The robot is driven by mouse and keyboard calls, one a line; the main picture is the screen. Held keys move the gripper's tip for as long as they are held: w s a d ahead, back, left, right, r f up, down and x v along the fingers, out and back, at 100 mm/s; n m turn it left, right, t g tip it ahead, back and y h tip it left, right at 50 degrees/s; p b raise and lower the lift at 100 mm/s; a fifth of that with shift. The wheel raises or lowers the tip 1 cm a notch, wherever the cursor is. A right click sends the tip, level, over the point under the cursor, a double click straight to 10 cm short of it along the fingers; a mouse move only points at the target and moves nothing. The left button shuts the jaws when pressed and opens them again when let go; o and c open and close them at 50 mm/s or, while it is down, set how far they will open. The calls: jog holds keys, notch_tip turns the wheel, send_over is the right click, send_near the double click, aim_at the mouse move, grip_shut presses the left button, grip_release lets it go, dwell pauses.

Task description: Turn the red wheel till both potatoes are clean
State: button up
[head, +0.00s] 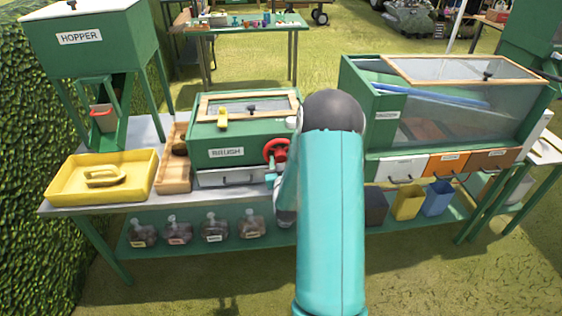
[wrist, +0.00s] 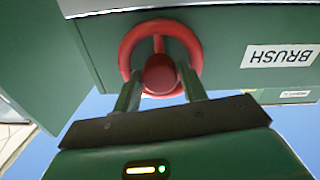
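The red wheel (head: 276,151) is on the right part of the front of the green box labelled BRUSH (head: 205,142). In the wrist view the red wheel (wrist: 188,40) fills the upper middle, with a round red knob (wrist: 160,74) standing out toward me. My gripper (wrist: 160,80) has one finger on each side of the knob, with narrow gaps showing between fingers and knob. In the head view my arm hides most of my gripper. I cannot make out potatoes inside the box; a brown lump (head: 180,147) lies in the wooden tray (head: 174,178) left of it.
A yellow tray (head: 65,193) is at the table's left end, below the hopper (head: 80,50). A large green box with a clear front (head: 470,120) stands right of my arm. A closed white drawer (head: 228,177) is below the BRUSH box.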

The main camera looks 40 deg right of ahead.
jog(key=c, duration=0.5)
